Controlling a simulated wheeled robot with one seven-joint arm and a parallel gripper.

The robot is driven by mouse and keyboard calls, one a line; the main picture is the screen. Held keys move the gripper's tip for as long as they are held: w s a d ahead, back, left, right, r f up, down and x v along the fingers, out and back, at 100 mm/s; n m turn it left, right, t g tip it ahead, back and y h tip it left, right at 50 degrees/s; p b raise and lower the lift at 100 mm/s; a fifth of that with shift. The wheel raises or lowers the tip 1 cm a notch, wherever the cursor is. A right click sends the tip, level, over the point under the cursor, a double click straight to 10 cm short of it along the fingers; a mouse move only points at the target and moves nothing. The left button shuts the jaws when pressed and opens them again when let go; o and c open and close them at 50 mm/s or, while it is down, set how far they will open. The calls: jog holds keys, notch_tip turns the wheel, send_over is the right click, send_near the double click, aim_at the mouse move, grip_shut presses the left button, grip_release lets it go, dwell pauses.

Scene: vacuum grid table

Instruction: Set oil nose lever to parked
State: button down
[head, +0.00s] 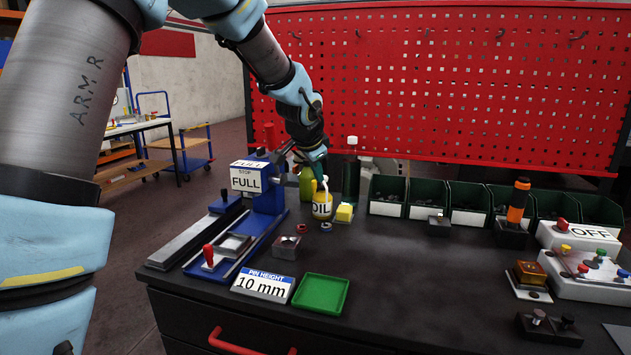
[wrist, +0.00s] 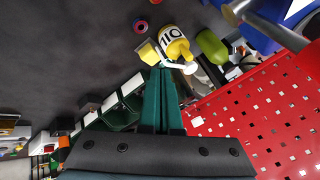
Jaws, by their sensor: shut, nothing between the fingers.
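The yellow oil bottle (head: 322,211) with a white "OIL" label stands upright on the dark bench top. It also shows in the wrist view (wrist: 173,36), with a white nose lever (wrist: 180,66) at its yellow top. My gripper (head: 319,170) points down just above the bottle in the head view and partly covers its top. In the wrist view its green fingers (wrist: 159,72) are together and empty, with their tips beside the white lever. I cannot tell whether they touch it. The lever's exact setting is hard to read.
A yellow block (head: 344,212) and a small ring (head: 327,227) are close to the bottle. A green bottle (head: 306,184) is behind it. A blue fixture marked FULL (head: 267,197) is at left, green bins (head: 386,196) behind right. A green tray (head: 321,294) is in front.

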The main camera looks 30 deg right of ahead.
jog(key=w+d+f+p, duration=0.3)
jog(key=w+f, duration=0.2)
jog(key=w, duration=0.2)
jog(key=shift+f+p, duration=0.2)
jog(key=shift+p, duration=0.2)
jog(key=shift+a, duration=0.1)
jog(key=w+a, duration=0.2)
jog(key=w, duration=0.1)
jog(key=shift+b, duration=0.35)
